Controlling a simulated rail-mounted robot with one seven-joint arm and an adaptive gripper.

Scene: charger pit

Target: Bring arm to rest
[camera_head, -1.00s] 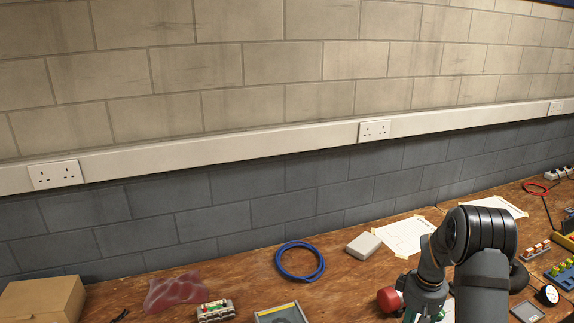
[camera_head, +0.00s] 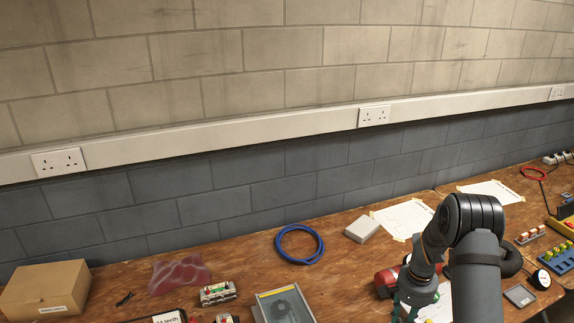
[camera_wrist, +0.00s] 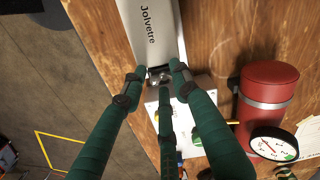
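My gripper (camera_wrist: 157,84) has green fingers with dark joints. In the wrist view the fingers are spread, with nothing clearly held between them. It hangs over the wooden bench near its edge, pointing down. Beyond the fingertips lies a pale box lettered "Jolvetre" (camera_wrist: 150,30), with a small metallic part at its near end; I cannot tell whether the fingers touch it. In the head view my gripper (camera_head: 405,306) shows only partly at the bottom, below my bent arm.
Floor (camera_wrist: 40,90) lies left of the bench edge. The bench (camera_head: 350,270) also holds a blue cable coil (camera_head: 299,244), a grey box (camera_head: 362,229) and a cardboard box (camera_head: 45,288).

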